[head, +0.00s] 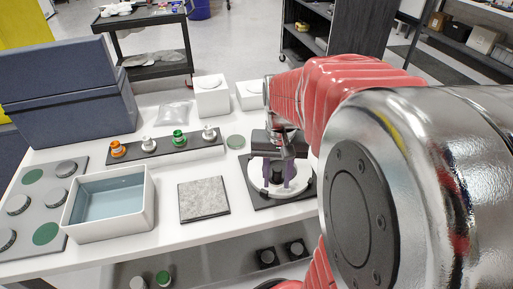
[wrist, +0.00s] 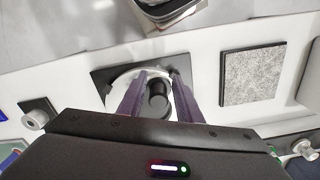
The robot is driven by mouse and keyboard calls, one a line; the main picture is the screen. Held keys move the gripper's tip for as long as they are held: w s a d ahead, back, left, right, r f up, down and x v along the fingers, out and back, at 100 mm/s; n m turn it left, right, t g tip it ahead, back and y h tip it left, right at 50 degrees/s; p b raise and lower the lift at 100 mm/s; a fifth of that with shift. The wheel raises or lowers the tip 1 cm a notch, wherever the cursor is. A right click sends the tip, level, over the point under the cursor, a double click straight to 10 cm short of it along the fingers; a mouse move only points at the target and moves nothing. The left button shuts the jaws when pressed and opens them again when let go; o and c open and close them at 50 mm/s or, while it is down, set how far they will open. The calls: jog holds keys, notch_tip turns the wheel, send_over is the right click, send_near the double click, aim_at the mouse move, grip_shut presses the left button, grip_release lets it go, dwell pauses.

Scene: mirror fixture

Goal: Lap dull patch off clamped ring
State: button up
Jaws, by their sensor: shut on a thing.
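The pale ring (head: 300,188) lies on a square black fixture plate (head: 262,201) near the right front of the white bench. It shows in the wrist view as a pale, shiny band (wrist: 121,84) on the black plate. My gripper (head: 276,184) points down over the ring, its purple fingers on either side of a black round knob (wrist: 156,98). It is shut on this knob, which stands inside the ring's outline. What lies under the knob is hidden, and I cannot make out a dull patch.
A grey speckled square pad (head: 203,198) lies left of the fixture, with a water-filled white tray (head: 152,205) further left. Behind stand a black strip (head: 167,148) with several coloured knobs and white boxes (head: 212,95). A grey panel (head: 20,222) with several discs is far left.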

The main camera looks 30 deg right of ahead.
aim_at(277, 184)
jog(key=shift+r, duration=1.9)
jog(key=shift+s, duration=0.2)
